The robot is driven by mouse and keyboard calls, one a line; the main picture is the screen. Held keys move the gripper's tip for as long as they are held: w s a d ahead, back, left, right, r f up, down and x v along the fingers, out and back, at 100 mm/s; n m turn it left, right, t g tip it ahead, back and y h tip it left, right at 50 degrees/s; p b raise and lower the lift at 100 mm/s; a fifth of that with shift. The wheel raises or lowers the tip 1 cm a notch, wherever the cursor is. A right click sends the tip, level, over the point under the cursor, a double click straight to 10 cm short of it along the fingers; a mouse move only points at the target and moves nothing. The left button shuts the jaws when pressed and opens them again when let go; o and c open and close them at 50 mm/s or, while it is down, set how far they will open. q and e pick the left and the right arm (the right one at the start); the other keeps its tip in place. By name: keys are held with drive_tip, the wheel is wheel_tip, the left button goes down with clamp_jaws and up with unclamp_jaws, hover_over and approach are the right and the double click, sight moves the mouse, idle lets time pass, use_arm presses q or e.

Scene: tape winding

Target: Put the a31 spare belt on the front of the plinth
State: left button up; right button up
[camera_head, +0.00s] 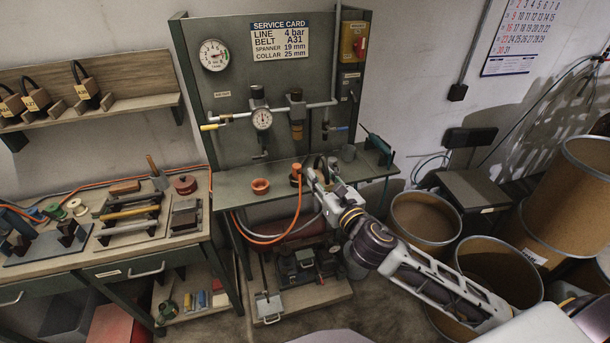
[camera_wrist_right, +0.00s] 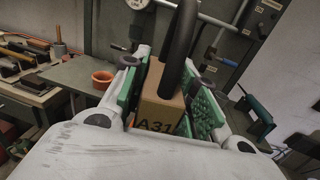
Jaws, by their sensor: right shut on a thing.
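The A31 spare belt is a black loop (camera_wrist_right: 180,45) standing up from a tan block (camera_wrist_right: 158,112) marked "A31" in the right wrist view. My right gripper (camera_wrist_right: 165,100) is shut on that block, with green pads on both sides. In the head view this gripper (camera_head: 324,178) is at the front edge of the green panel's ledge, and it partly hides the block. The plinth (camera_head: 335,294) is the low wooden base on the floor below the ledge, with a dark machine (camera_head: 305,262) on it. My left gripper is not in view.
More belt blocks (camera_head: 38,100) sit on the wall shelf (camera_head: 130,104) at left. An orange pot (camera_head: 261,186) stands on the ledge (camera_head: 230,184). Brown drums (camera_head: 425,217) stand at right. Hoses hang below the ledge.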

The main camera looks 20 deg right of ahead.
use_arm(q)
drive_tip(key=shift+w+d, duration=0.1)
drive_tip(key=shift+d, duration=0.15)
use_arm(e)
drive_tip(key=shift+s+d+f+m+h, duration=0.15)
drive_tip(key=shift+d+m+h, duration=0.1)
drive_tip(key=shift+d+h, duration=0.35)
drive_tip(key=shift+w+d+f+m+h, duration=0.15)
drive_tip(key=shift+d+m+h, duration=0.15)
drive_tip(key=shift+d, duration=0.45)
drive_tip(key=shift+s+d+f+m+h, duration=0.15)
drive_tip(key=shift+d+m+h, duration=0.2)
drive_tip(key=shift+d, duration=0.35)
use_arm(q)
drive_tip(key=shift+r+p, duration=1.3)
drive_tip(key=shift+p, duration=0.05)
use_arm(e)
drive_tip(key=w+f, duration=0.3)
drive_tip(key=w, duration=1.6)
drive_tip(key=shift+w, duration=0.35)
drive_tip(key=shift+d+f, duration=0.1)
drive_tip(key=shift+f, duration=0.05)
